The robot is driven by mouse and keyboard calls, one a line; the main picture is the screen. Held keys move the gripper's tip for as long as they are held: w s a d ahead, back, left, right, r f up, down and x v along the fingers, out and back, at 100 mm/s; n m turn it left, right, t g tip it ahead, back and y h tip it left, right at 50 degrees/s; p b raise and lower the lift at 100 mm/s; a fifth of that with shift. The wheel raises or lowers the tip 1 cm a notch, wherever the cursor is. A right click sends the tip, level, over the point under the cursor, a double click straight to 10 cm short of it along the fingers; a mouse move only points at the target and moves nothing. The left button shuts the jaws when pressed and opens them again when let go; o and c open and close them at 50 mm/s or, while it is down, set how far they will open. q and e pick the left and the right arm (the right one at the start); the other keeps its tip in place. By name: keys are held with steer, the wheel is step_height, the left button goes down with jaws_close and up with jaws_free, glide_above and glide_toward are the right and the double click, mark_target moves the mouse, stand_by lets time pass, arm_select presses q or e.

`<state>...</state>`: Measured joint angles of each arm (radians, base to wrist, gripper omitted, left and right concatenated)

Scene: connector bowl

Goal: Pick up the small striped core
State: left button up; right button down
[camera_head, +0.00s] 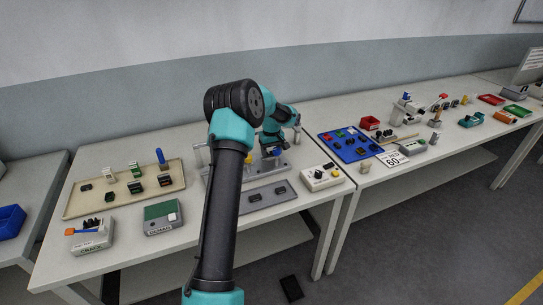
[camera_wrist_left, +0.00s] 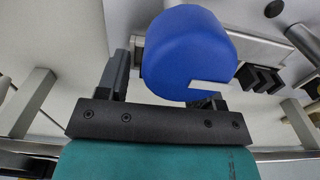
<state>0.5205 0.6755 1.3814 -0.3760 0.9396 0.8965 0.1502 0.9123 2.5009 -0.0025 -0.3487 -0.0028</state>
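I cannot pick out a small striped core for certain in either view. In the head view, my left gripper (camera_head: 270,143) reaches over the grey fixture plate (camera_head: 225,193) on the near table, and its fingers are too small to make out. In the left wrist view, its two dark fingers (camera_wrist_left: 163,88) stand apart. A large blue rounded thing (camera_wrist_left: 189,48) with a pale notch fills much of the space between them and hides part of the right finger. I cannot tell whether they touch it. My right gripper is not in view.
A beige tray (camera_head: 83,207) with small connectors lies left, with a grey box (camera_head: 90,238) and a green-topped box (camera_head: 162,217) in front. A switch box (camera_head: 322,178) and blue tray (camera_head: 350,154) are to the right. Upright posts flank the fixture.

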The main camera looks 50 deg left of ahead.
mark_target(271, 152)
arm_select(q)
steer(key=c, duration=0.8)
step_height(271, 152, up, 10)
stand_by(0.4)
stand_by(0.4)
